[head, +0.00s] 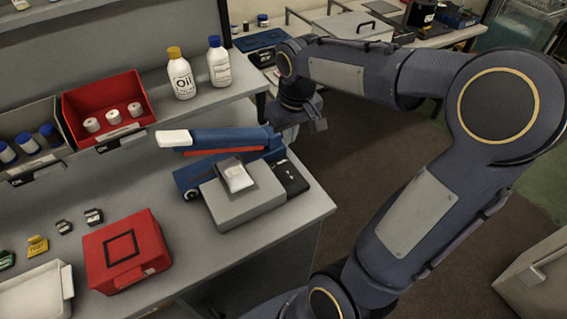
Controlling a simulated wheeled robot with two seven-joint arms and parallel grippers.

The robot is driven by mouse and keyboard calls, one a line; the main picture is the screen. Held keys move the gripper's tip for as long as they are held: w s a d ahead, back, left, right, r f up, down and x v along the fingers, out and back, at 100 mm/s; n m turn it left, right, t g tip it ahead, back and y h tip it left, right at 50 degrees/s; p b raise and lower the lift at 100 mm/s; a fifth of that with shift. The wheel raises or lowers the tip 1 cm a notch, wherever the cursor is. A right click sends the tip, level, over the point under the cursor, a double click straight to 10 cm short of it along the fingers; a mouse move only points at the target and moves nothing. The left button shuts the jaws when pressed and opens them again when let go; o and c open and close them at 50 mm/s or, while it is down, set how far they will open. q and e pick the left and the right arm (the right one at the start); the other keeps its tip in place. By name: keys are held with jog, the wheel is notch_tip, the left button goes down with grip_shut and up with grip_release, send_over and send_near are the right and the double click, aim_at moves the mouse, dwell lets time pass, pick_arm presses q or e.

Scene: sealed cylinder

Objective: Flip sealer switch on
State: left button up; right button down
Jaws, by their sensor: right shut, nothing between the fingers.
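The blue sealer (228,143) stands near the right end of the workbench, its long arm with a white handle (174,138) raised above its base. A black panel (290,178) is on the right end of the sealer; I cannot make out the switch or its position. My right gripper (317,124) is shut and empty, behind and above the sealer's right end. It appears apart from the black panel. My left gripper is not in view.
A grey block (240,208) with a small packet (236,175) on it stands in front of the sealer. A red box (126,250) is at front left. A red bin (105,95) and two white bottles (181,75) (218,62) stand behind.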

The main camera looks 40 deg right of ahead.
aim_at(285, 172)
jog(key=f, duration=0.4)
jog(key=w+f, duration=0.1)
jog(key=f, duration=0.4)
jog(key=w+f, duration=0.1)
jog(key=f, duration=0.3)
jog(key=shift+d+f+p, duration=0.1)
jog(key=shift+f+p, duration=0.15)
jog(key=shift+p, duration=0.1)
jog(key=shift+w+g+p, duration=0.15)
jog(key=shift+g+p, duration=0.15)
jog(key=shift+f, duration=0.25)
jog(key=shift+r, duration=0.1)
jog(key=shift+s+r, duration=0.2)
jog(key=shift+s, duration=0.6)
